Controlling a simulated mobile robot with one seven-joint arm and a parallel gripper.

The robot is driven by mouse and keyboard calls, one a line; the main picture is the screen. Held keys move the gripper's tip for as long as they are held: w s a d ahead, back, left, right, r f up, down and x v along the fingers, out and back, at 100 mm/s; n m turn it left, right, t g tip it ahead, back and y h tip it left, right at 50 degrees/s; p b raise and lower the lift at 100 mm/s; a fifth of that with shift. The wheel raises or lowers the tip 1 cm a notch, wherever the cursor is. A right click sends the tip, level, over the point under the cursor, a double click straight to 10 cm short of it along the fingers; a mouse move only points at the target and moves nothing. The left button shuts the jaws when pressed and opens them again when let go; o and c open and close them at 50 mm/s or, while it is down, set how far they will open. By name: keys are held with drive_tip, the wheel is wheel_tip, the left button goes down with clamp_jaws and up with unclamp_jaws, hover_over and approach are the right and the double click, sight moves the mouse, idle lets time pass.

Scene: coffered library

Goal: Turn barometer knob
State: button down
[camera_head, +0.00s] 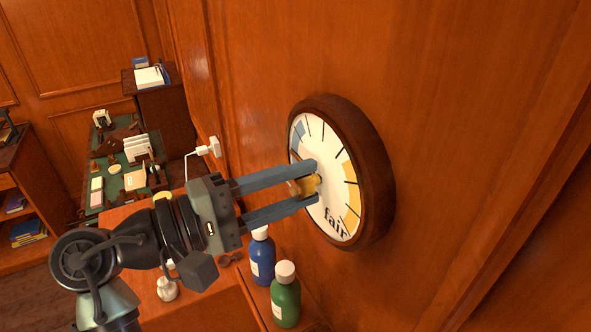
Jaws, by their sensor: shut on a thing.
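The barometer (378,200) is a round wall dial with a dark brown wooden rim. Its white face (328,138) has black tick marks, a blue segment at upper left, yellow segments at right and the word "fair" at the bottom. A brass-yellow knob (311,185) sits at about the middle of the face. My gripper (314,184) reaches in from the left, with its two long fingers above and below the knob, shut on it. The fingers hide part of the left side of the face.
A blue bottle (262,262) and a green bottle (286,302) with white caps stand on a wooden surface below my gripper. A green-topped desk (117,192) with papers is at back left. Bookshelves (25,215) stand at far left. The panelled wall (450,120) right of the barometer is bare.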

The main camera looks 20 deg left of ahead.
drive_tip(key=shift+n, duration=0.3)
drive_tip(key=shift+c, duration=2.2)
unclamp_jaws()
drive_tip(key=shift+a, duration=0.1)
drive_tip(key=shift+s+a+f, duration=0.1)
drive_tip(key=shift+s+a, duration=0.15)
drive_tip(key=b+v, duration=0.5)
drive_tip(key=v, duration=0.7)
drive_tip(key=shift+r+b, duration=0.2)
drive_tip(key=shift+b, duration=0.2)
drive_tip(key=shift+s, duration=0.1)
